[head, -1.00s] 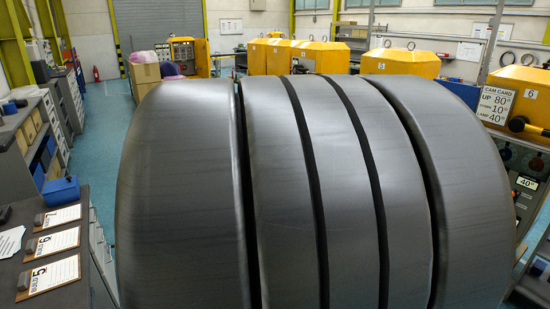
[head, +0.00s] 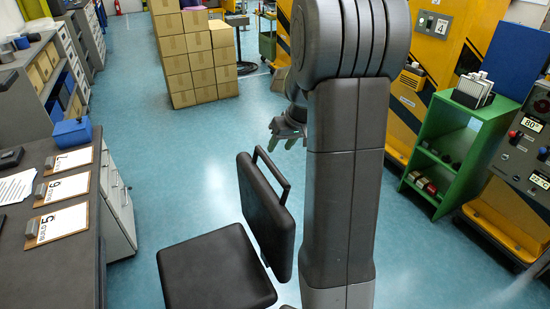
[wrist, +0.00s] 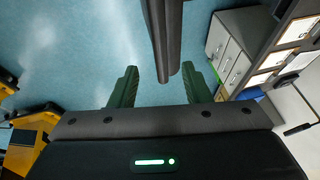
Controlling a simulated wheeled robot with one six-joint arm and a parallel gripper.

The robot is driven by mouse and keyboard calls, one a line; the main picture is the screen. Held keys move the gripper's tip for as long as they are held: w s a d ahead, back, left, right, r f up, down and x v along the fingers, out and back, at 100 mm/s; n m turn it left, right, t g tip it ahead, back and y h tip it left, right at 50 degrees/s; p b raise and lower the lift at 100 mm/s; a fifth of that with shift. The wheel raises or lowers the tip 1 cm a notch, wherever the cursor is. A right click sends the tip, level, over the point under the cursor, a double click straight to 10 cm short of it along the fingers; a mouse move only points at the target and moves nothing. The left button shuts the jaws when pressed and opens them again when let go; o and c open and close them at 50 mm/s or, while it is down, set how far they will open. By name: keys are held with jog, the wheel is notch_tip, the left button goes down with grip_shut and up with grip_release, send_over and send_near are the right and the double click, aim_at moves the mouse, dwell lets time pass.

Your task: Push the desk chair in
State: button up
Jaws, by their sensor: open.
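The black desk chair shows in the head view, with a flat seat (head: 215,268) and an upright backrest (head: 266,213). A bar handle (head: 283,176) rises from the top of the backrest. The desk (head: 85,225) stands to the left of the chair, with open floor between them. My gripper (head: 286,141) is beyond the backrest and higher in the picture, partly hidden by my arm. In the wrist view its green fingers (wrist: 159,72) are apart. A dark chair part (wrist: 166,40) reaches toward the gap between them; I cannot tell whether they touch it.
Build cards (head: 63,186) and a blue bin (head: 72,131) are on the desk, with a drawer cabinet (head: 116,200) beneath. Stacked cartons (head: 193,65) stand at the back. A green shelf (head: 450,155) and yellow machines are on the right. Blue floor is clear in the middle.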

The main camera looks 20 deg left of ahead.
aim_at(271, 162)
jog(key=p+x, duration=0.1)
jog(key=x, duration=0.7)
jog(key=shift+w+a+f, duration=0.1)
jog(key=shift+a+f, duration=0.05)
jog(key=shift+f, duration=0.15)
grip_shut()
